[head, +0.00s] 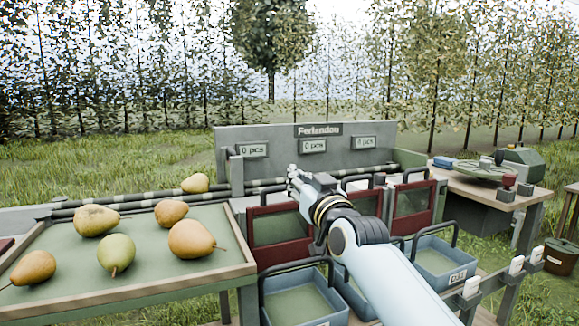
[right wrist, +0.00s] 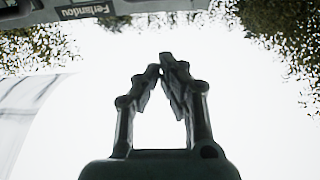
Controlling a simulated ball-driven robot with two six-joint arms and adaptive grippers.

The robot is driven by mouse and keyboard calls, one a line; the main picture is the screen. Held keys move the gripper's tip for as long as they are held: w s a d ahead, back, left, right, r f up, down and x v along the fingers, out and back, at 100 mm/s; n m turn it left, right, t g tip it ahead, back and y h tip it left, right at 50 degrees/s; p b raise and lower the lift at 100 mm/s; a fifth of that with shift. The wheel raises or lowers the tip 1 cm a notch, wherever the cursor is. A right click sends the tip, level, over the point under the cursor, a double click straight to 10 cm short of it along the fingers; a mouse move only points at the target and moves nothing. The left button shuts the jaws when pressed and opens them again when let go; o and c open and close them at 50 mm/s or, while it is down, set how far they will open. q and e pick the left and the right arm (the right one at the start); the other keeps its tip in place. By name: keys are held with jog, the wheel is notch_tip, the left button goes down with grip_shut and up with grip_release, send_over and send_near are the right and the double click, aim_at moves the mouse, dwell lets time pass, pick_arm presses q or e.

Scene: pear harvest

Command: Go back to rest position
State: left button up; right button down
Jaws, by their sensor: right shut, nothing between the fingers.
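My right gripper (head: 296,178) is raised in front of the grey Ferlandou panel (head: 228,152), above the crates. In the right wrist view its fingertips (right wrist: 165,62) meet, with nothing between them and bright sky behind. My right arm comes in from the lower right of the head view. My left gripper is not in view. Several pears lie on the tray (head: 150,288) at left, among them a green-yellow one (head: 116,252) and a large orange one (head: 191,239). Another pear (head: 196,183) rests on the dark rails behind the tray.
Blue-grey crates with dark handles stand below my right arm, one at left (head: 300,305) and one at right (head: 440,258). Red-framed gates (head: 280,226) stand behind them. A wooden side table (head: 455,183) with a green device (head: 525,160) stands at right. The air around the gripper looks clear.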

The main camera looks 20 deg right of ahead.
jog(key=s+f+n+g, duration=0.1)
jog(key=s+f+g, duration=0.7)
jog(key=s+f, duration=0.95)
jog(key=s+d+f+g+h, duration=0.15)
jog(key=s+g, duration=0.25)
jog(key=s, duration=0.9)
jog(key=s+d+f+g, duration=0.15)
jog(key=s+g, duration=0.35)
jog(key=s, duration=0.8)
jog(key=s+d+f, duration=0.1)
jog(key=d+f, duration=0.1)
jog(key=f, duration=1)
jog(key=s+d+f, duration=0.1)
jog(key=f, duration=1.1)
jog(key=s+d+f+g, duration=0.1)
jog(key=s+f+g, duration=0.1)
jog(key=s+f, duration=1.5)
jog(key=shift+s+d+m, duration=0.15)
jog(key=shift+s+m, duration=0.25)
jog(key=shift+s, duration=0.6)
